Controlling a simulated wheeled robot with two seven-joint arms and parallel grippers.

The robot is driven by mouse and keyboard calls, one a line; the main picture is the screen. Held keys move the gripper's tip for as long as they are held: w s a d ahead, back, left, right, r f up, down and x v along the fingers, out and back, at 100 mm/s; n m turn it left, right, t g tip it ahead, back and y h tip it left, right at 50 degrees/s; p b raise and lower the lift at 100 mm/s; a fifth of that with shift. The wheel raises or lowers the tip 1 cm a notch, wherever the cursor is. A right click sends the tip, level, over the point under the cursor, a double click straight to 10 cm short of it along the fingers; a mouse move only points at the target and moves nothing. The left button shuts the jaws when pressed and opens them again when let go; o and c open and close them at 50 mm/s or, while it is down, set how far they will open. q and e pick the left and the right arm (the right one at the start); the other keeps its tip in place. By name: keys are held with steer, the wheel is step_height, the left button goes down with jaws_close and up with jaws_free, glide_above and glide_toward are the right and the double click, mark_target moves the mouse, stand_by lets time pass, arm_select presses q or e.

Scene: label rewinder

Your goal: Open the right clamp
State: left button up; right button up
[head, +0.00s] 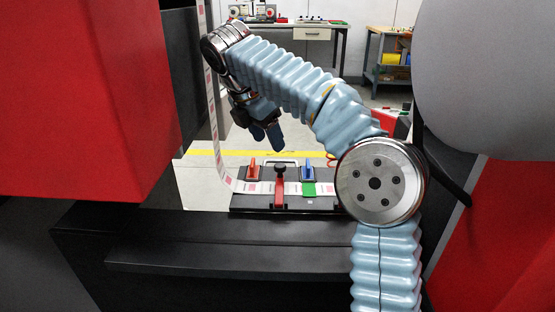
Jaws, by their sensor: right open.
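The splice plate (240,208) lies low in the middle of the head view, with a label strip (228,180) coming down from above and running across it. A red clamp lever (253,169) stands on the left of the plate and a blue clamp lever (308,172) on the right. Whether the right clamp holds the strip cannot be told. My right gripper (267,139) hangs above and behind the plate, fingers pointing down, open and empty. It is left of the blue lever and apart from it. My left gripper is out of view.
A red bar (280,187) crosses the plate's middle, and a green patch (309,188) lies on the right. Red machine housing (90,100) fills the left; a grey disc (490,70) fills the upper right. Benches (310,33) stand far behind.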

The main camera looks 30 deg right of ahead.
mark_target(279, 165)
steer(key=x, duration=0.8)
steer(key=shift+d+f, duration=0.1)
steer(key=shift+f, duration=0.25)
steer(key=shift+c, duration=0.5)
jaws_close()
